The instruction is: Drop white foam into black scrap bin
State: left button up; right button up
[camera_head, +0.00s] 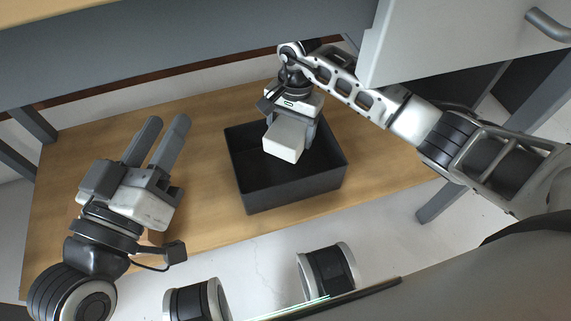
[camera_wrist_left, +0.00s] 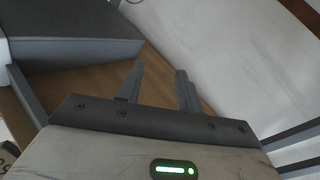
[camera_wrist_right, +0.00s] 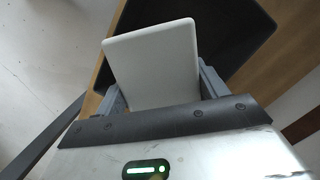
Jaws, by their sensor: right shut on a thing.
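The white foam (camera_head: 284,139) is a pale block held in my right gripper (camera_head: 291,122), which is shut on it. In the head view the foam is over the opening of the black scrap bin (camera_head: 293,192), an open box on the wooden shelf. In the right wrist view the white foam (camera_wrist_right: 153,62) sits between the fingers, with the black bin (camera_wrist_right: 237,35) behind it. My left gripper (camera_head: 170,128) is open and empty, left of the bin. Its parted fingers also show in the left wrist view (camera_wrist_left: 157,88).
A light grey cabinet panel with a handle (camera_head: 548,24) is at the upper right, close to my right arm. Shelf legs (camera_head: 440,200) stand at the sides.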

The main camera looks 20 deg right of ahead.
pick_arm(q)
jog(key=shift+w+r, duration=0.1)
jog(key=shift+r, duration=0.1)
pick_arm(e)
jog(key=shift+f, duration=0.1)
jog(key=o, duration=1)
jog(key=shift+w+r, duration=0.1)
jog(key=shift+r, duration=0.1)
jog(key=r+p, duration=0.1)
jog(key=r, duration=0.3)
jog(key=r+p, duration=0.1)
jog(key=r, duration=0.1)
jog(key=shift+w+d+p, duration=0.3)
jog(key=shift+w+d, duration=0.05)
jog(key=shift+r, duration=0.55)
pick_arm(q)
jog(key=f, duration=0.1)
jog(key=s+f+g, duration=0.1)
jog(key=f+g, duration=0.1)
jog(key=shift+s+d+n+y, duration=0.1)
jog(key=shift+s+n+y, duration=0.15)
jog(key=shift+n+y, duration=0.15)
